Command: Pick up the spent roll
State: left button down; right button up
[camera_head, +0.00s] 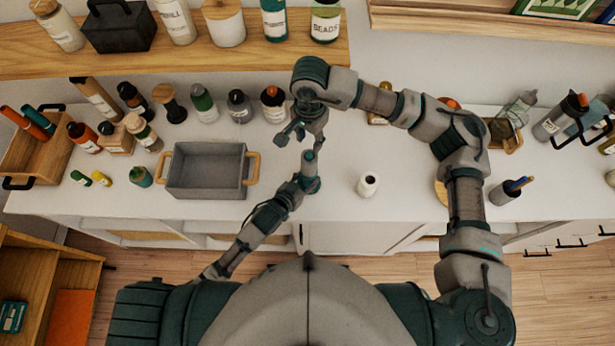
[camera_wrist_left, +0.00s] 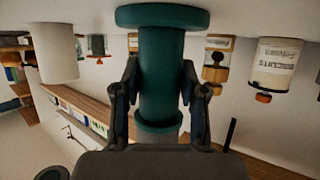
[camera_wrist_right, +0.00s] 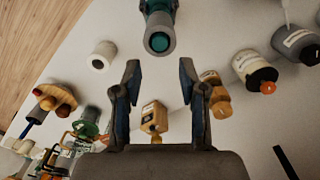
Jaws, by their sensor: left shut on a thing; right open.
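A small white hollow roll (camera_head: 368,184) stands upright on the counter, right of my grippers. It also shows in the right wrist view (camera_wrist_right: 101,56), with a dark hole in its top. My left gripper (camera_head: 307,178) is shut on a teal spool-shaped thing (camera_wrist_left: 160,80) with a wide flange, held between its fingers. That thing has a grey end with a teal centre in the right wrist view (camera_wrist_right: 158,42). My right gripper (camera_head: 300,137) is open and empty, close by, with the teal thing just beyond its fingertips. I cannot tell which is the spent roll.
A grey bin with wooden handles (camera_head: 207,170) stands left of my grippers. Several bottles and jars line the back of the counter, below a wooden shelf (camera_head: 180,62). A dark holder with a blue item (camera_head: 508,190) stands at right. The counter around the white roll is clear.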

aim_at(311, 155)
jog(key=o, duration=0.6)
jog(key=shift+d+f, duration=0.1)
jog(key=shift+o, duration=0.3)
jog(key=shift+d+f+n, duration=0.2)
jog(key=shift+f+n, duration=0.2)
jog(key=shift+n, duration=0.8)
jog(key=shift+f, duration=0.3)
notch_tip(311, 155, down, 6)
jog(key=shift+f, duration=0.1)
jog(key=shift+a+f, duration=0.15)
jog(key=shift+f, duration=1.2)
jog(key=shift+a+f, duration=0.15)
jog(key=shift+f, duration=1.2)
